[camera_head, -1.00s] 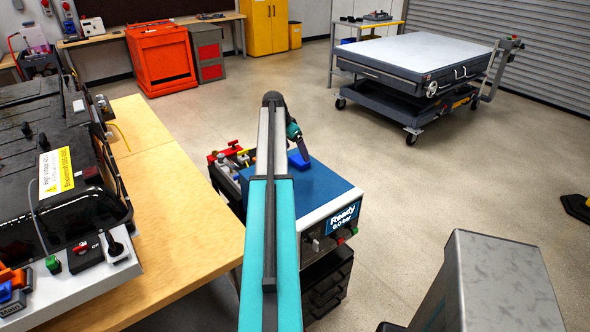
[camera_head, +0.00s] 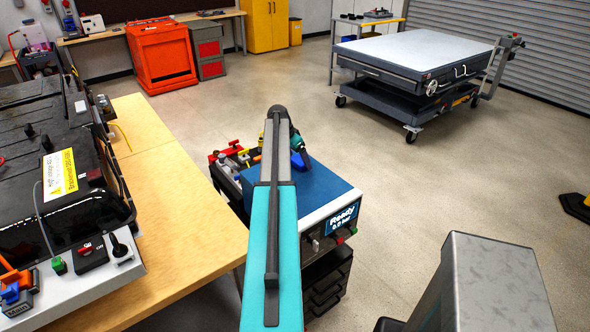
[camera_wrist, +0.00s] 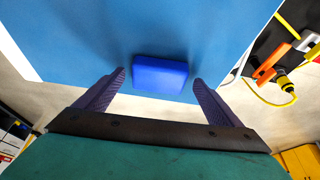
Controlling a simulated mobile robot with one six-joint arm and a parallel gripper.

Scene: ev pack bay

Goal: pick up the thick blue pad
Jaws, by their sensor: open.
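The thick blue pad (camera_wrist: 160,74) is a small bright blue block on the lighter blue top (camera_wrist: 130,30) of a bench unit. In the wrist view it shows between the tips of my gripper (camera_wrist: 158,77), with a gap on each side. The fingers are open and hold nothing. How high the tips are above the top is hard to tell. In the head view the pad (camera_head: 297,162) is a small patch partly hidden by my arm and gripper (camera_head: 301,157), near the left part of the unit's top (camera_head: 325,188).
A tray of tools and coloured connectors (camera_head: 232,158) sits left of the unit. A wooden table (camera_head: 185,215) with a black battery pack (camera_head: 60,200) stands at left. A lift cart (camera_head: 415,62) stands at back right. The floor between is clear.

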